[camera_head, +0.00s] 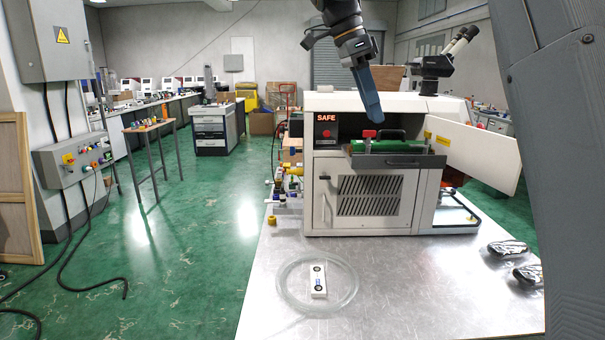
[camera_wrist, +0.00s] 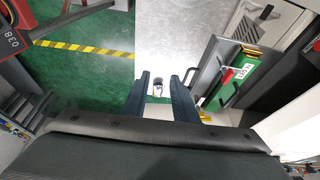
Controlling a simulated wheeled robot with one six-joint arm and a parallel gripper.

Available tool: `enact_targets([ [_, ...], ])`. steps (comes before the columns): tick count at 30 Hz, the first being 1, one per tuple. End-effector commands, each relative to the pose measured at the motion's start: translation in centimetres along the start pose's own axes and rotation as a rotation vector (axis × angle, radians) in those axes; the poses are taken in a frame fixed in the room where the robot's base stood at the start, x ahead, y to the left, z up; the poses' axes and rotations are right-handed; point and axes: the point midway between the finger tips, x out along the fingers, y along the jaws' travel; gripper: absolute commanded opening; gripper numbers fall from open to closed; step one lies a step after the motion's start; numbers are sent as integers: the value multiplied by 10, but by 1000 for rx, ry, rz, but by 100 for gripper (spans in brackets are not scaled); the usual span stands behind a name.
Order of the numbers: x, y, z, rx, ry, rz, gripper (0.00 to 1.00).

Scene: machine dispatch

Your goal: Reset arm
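My gripper (camera_head: 369,108) hangs from the arm at the top centre of the head view, in front of the white machine (camera_head: 322,215) and above its pulled-out drawer (camera_head: 398,160). The fingers point down. In the wrist view my gripper (camera_wrist: 161,100) shows two blue-grey fingers standing apart, so it is open. A small pale and dark thing shows between them, apparently farther off; I cannot tell what it is. I see nothing held. The drawer carries a green insert (camera_head: 398,147) with a red knob (camera_head: 369,134).
The machine's door (camera_head: 480,153) is swung open to the right. A round clear dish (camera_head: 289,285) holds a white part (camera_head: 318,281) on the metal table (camera_head: 400,290). Two dark-and-clear items lie at the right. A microscope (camera_head: 446,57) stands behind. The table's front middle is clear.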

Motion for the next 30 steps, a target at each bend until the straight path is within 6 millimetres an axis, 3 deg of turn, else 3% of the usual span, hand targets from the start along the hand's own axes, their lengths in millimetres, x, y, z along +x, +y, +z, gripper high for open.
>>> enact_targets([
  [11, 54, 6, 15, -248, -51, -18, 26],
  [19, 125, 30, 33, -550, -122, -57, 26],
  [23, 180, 59, 49, -769, -174, -106, 26],
  [30, 279, 143, 80, -1167, -239, -244, 26],
])
